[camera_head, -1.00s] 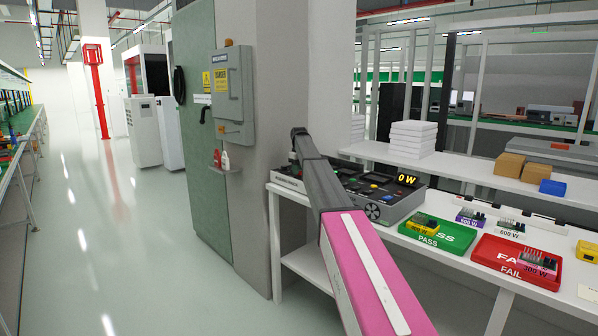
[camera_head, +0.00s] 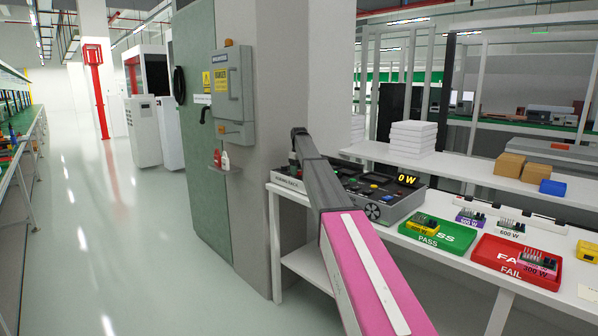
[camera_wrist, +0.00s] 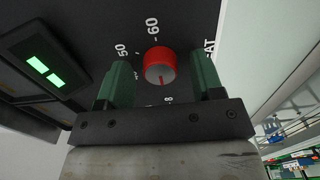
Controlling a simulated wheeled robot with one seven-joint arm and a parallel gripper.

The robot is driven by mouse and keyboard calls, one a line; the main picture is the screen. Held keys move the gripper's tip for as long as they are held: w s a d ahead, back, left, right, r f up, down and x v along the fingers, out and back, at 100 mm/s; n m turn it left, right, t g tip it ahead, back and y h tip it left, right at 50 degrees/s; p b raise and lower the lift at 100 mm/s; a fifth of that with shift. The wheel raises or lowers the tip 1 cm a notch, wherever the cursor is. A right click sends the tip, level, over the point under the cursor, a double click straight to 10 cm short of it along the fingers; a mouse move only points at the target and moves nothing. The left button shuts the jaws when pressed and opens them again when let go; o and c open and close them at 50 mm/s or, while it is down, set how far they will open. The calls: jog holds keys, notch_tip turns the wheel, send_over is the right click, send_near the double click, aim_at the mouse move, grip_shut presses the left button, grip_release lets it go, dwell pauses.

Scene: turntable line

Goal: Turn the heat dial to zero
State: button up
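In the wrist view, the heat dial (camera_wrist: 160,67) is a round red knob with a paler grey face on a dark panel. A dark mark shows on the lower part of its face. Printed numbers such as 60 and 50 ring it, and letters ending in "AT" stand to its right. My gripper (camera_wrist: 161,80) is open, with one green finger on each side of the dial and a visible gap on both sides. In the head view, the dark control box (camera_head: 385,205) stands on the white bench. My arm hides part of it, and the dial cannot be made out there.
A green PASS tray (camera_head: 458,240) and a red FAIL tray (camera_head: 490,252) with small modules lie to the right. A grey pillar (camera_head: 300,90) stands close behind my arm. A lit green display (camera_wrist: 45,70) is left of the dial.

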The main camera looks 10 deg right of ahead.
aim_at(299, 171)
jog(key=shift+r, duration=0.1)
notch_tip(299, 171, up, 11)
jog(key=shift+f, duration=0.2)
dwell(0.4)
jog(key=shift+s, duration=0.1)
